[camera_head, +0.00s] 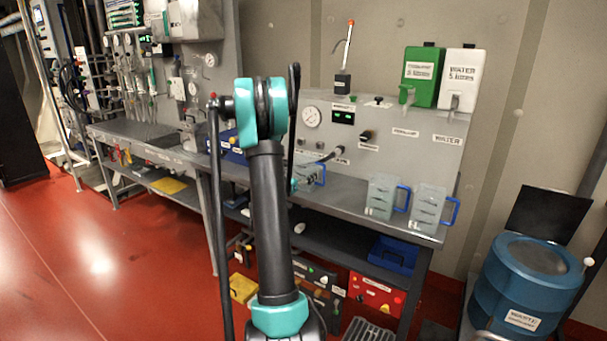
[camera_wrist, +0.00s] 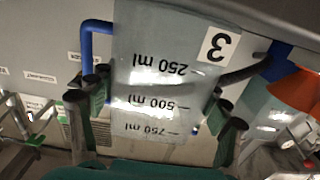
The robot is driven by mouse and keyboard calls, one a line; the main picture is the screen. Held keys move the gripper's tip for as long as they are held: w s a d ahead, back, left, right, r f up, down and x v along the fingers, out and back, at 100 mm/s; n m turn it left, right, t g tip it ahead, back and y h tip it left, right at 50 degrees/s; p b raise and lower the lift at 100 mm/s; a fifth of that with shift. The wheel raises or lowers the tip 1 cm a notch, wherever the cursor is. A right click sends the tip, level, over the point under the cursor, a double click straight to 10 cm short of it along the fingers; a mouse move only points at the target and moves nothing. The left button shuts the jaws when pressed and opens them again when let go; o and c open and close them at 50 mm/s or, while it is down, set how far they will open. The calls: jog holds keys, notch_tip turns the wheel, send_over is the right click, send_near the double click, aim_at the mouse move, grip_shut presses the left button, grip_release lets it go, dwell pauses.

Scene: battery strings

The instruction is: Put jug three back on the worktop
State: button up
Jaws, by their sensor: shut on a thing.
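Jug three (camera_wrist: 165,85), a clear jug with a "3" label and ml marks, fills the middle of the wrist view, upside down in that picture. My gripper (camera_wrist: 160,108) has a dark finger on each side of it and is shut on it. In the head view the jug (camera_head: 314,172) shows just right of my arm, partly hidden, by the back panel over the worktop (camera_head: 343,194). I cannot tell whether its base touches the worktop. My gripper is mostly hidden there behind my arm.
Two similar jugs with blue handles, a nearer one (camera_head: 429,206) and another (camera_head: 381,194), stand on the worktop to the right. Green (camera_head: 423,77) and white (camera_head: 461,79) containers sit above the panel. A blue drum (camera_head: 528,278) stands at the right.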

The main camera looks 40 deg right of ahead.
jog(key=o, duration=1.5)
jog(key=shift+o, duration=0.2)
jog(key=shift+s+a, duration=0.1)
jog(key=shift+a, duration=0.1)
jog(key=s+a+f+n+g+y, duration=0.1)
jog(key=s+a+f+n+y, duration=0.3)
jog(key=s+a, duration=0.5)
jog(key=s+a+f+n+g+y, duration=0.1)
jog(key=s+a+f+n+y, duration=0.3)
jog(key=a, duration=1.5)
jog(key=s+a+f+n+y, duration=0.4)
jog(key=s+a+y, duration=0.4)
jog(key=s+a, duration=0.7)
jog(key=shift+f+n+g+y, duration=0.2)
jog(key=shift+n+g+y, duration=0.15)
jog(key=shift+n, duration=0.35)
